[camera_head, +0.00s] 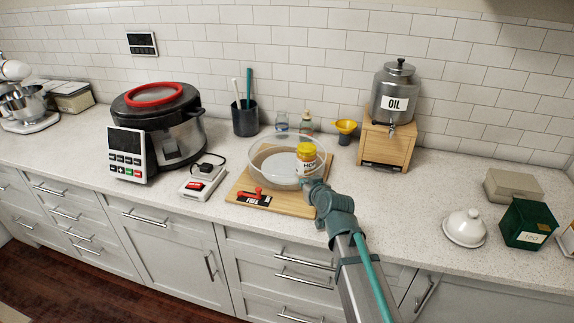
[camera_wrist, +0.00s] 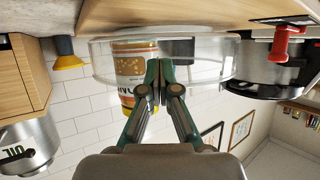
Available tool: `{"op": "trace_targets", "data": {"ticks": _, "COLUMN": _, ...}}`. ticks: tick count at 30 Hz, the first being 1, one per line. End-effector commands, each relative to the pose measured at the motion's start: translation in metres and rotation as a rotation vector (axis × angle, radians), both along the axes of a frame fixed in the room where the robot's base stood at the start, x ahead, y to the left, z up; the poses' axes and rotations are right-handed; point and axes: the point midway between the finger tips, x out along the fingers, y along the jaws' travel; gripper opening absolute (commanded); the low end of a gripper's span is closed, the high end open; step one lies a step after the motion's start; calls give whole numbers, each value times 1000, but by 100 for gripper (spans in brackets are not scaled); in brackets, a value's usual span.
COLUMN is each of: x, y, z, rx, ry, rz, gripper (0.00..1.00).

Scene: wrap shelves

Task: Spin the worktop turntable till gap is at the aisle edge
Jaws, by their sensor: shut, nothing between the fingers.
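The turntable (camera_head: 272,177) is a round tray with a clear wall, set on a wooden board (camera_head: 238,198) on the worktop. Its clear wall also shows in the wrist view (camera_wrist: 215,60). I cannot make out the gap in the wall. A honey jar (camera_head: 306,158) with a yellow lid stands inside at the right; it appears upside down in the wrist view (camera_wrist: 130,68). A red lever (camera_head: 254,193) by a label reading FREE sits on the board's front left. My gripper (camera_wrist: 160,65) is shut and empty at the wall's front right; I cannot tell whether it touches.
A large cooker (camera_head: 160,140) and a small white device (camera_head: 202,182) stand left of the board. A utensil pot (camera_head: 245,118), small bottles, a yellow funnel (camera_head: 345,130) and an oil dispenser (camera_head: 395,95) stand behind. A white butter dish (camera_head: 465,228) and green box (camera_head: 528,224) are right.

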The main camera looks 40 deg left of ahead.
Motion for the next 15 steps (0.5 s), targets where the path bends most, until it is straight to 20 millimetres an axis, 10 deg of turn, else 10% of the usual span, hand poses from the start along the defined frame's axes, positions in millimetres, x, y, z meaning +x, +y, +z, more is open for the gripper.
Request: {"op": "trace_targets", "data": {"ticks": 15, "x": 3, "y": -15, "z": 0, "rx": 2, "ry": -2, "rz": -1, "gripper": 0}}
